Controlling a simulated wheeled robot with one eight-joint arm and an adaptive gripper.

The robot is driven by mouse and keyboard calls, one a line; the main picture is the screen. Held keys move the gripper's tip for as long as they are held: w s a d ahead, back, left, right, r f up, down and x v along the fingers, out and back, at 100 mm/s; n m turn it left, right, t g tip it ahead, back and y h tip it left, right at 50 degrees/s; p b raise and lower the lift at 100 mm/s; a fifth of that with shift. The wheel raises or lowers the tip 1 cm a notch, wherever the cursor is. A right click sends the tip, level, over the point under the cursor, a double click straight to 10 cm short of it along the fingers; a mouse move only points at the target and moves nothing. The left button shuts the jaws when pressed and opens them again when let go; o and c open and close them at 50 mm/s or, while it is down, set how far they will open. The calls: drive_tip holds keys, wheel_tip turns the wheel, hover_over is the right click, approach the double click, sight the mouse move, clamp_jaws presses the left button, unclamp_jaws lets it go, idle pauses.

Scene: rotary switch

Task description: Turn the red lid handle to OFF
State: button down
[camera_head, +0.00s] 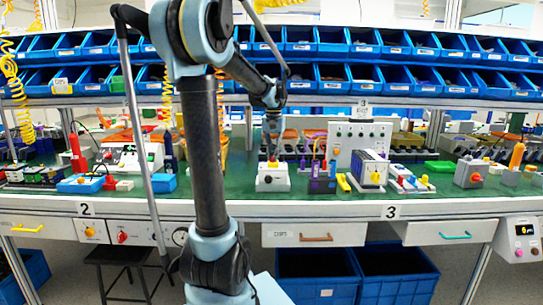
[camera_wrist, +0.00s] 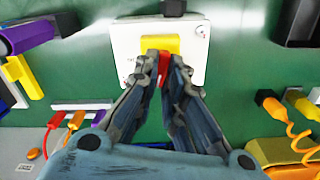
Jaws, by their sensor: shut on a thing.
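The red lid handle (camera_wrist: 164,66) shows between my fingertips in the wrist view, in front of a yellow part (camera_wrist: 160,44). Both are on a white box (camera_wrist: 198,62) that stands on the green bench top. My gripper (camera_wrist: 160,66) is shut on the red handle, and the fingers hide part of it. In the head view the white box (camera_head: 272,182) is near the front of the bench, with my gripper (camera_head: 271,154) coming down on it from above. No OFF mark can be read.
Purple and orange connectors (camera_wrist: 74,120) are at left in the wrist view, and an orange coiled cord (camera_wrist: 289,125) is at right. In the head view a white panel (camera_head: 358,139) stands right of the box.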

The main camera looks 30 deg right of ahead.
drive_tip(key=shift+w+a+n, duration=0.15)
drive_tip(key=shift+w+n, duration=0.05)
drive_tip(key=shift+n, duration=1.3)
drive_tip(key=c, duration=1.7)
unclamp_jaws()
drive_tip(key=shift+f, duration=0.1)
drive_tip(key=shift+r, duration=0.6)
wheel_tip(320, 180, up, 11)
drive_tip(key=shift+f, duration=0.1)
